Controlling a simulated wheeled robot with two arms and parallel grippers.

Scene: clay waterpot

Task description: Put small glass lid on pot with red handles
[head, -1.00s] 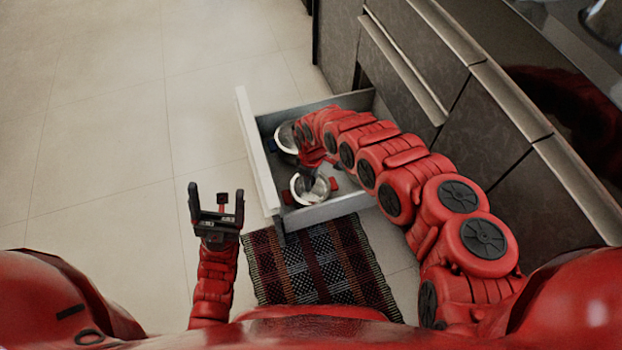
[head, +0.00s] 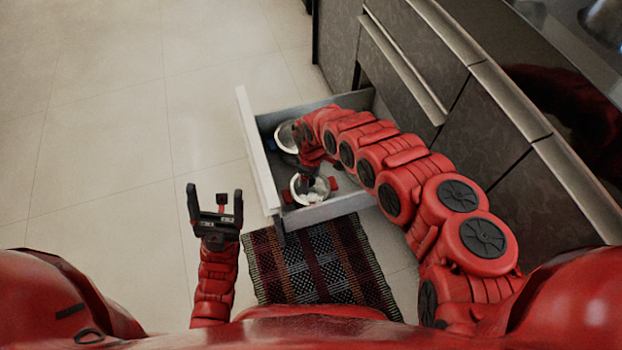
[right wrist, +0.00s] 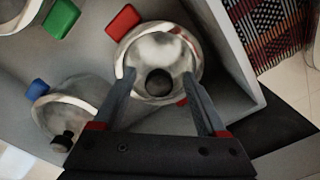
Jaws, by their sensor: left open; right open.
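The pot with red handles (head: 313,198) stands in the open drawer. In the right wrist view this pot (right wrist: 196,45) shows its metal rim and red handles. A clear glass lid with a round black knob (right wrist: 159,82) appears to lie over its opening; I cannot tell if it is fully seated. My right gripper (right wrist: 158,76) is open, its fingers on either side of the knob with gaps visible. In the head view my right gripper (head: 307,183) is small and dark over the pot. My left gripper (head: 215,192) is open and empty above the floor.
The drawer (head: 262,165) also holds a blue-handled pot (right wrist: 75,95) with a black-knobbed lid. A green-handled pot (right wrist: 22,12) is partly in view. A patterned rug (head: 315,265) lies before the drawer. Cabinets (head: 475,125) stand at right; floor at left is clear.

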